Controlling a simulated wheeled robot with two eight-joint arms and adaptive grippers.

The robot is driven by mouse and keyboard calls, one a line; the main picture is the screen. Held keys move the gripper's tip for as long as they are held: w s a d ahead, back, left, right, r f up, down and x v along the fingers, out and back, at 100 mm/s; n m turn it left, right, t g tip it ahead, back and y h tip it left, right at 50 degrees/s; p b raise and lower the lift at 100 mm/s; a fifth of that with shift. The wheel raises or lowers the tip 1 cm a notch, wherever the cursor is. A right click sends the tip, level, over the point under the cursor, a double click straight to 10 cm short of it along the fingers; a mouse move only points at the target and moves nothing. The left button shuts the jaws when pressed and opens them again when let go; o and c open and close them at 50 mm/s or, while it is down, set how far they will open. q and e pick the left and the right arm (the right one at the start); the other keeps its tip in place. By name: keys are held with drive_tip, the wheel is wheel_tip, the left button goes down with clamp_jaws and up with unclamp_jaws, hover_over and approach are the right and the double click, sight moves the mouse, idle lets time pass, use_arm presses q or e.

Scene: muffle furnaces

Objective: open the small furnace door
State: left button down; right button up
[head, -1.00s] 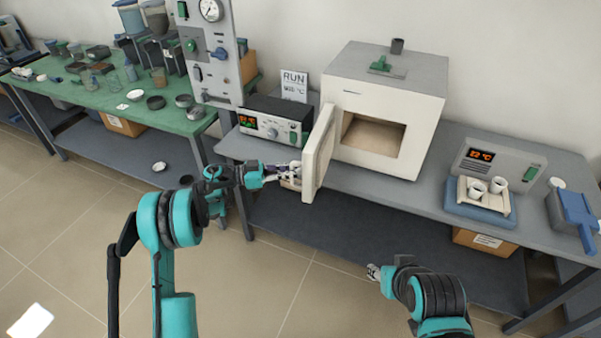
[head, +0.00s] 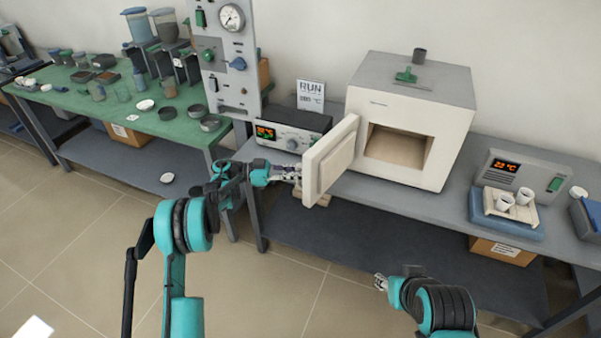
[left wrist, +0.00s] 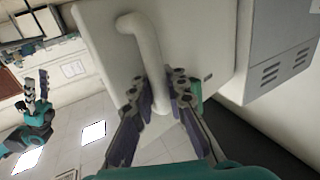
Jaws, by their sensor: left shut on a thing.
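The small furnace (head: 415,110) stands on the grey bench, a cream box with a grey top. Its door (head: 330,162) is swung open toward the left, and the bare chamber shows at the front. In the left wrist view the door (left wrist: 100,50) carries a pale bar handle (left wrist: 146,60). My left gripper (head: 297,172) is at the outer face of the door. In the left wrist view the left gripper (left wrist: 163,98) is shut on the handle, a finger on each side. My right gripper (head: 380,282) is low in front of the bench, away from the furnace; its jaw opening is too small to tell.
A control box (head: 290,132) with an orange display stands left of the door. At right are a unit with a display (head: 520,172) and a blue tray (head: 480,212) bearing white crucibles. A green table (head: 100,100) with jars is at left. The floor in front is clear.

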use_arm(q)
drive_tip(key=shift+s+a+f, duration=0.1)
drive_tip(key=shift+a, duration=0.1)
drive_tip(key=c, duration=1.9)
unclamp_jaws()
drive_tip(key=o, duration=0.4)
drive_tip(key=shift+s+a, duration=0.1)
drive_tip(key=shift+a, duration=0.15)
drive_tip(key=shift+d, duration=0.2)
drive_tip(key=shift+a, duration=0.1)
drive_tip(key=a, duration=0.8)
drive_tip(key=s+a, duration=0.1)
drive_tip(key=a, duration=0.3)
drive_tip(key=shift+w, duration=0.1)
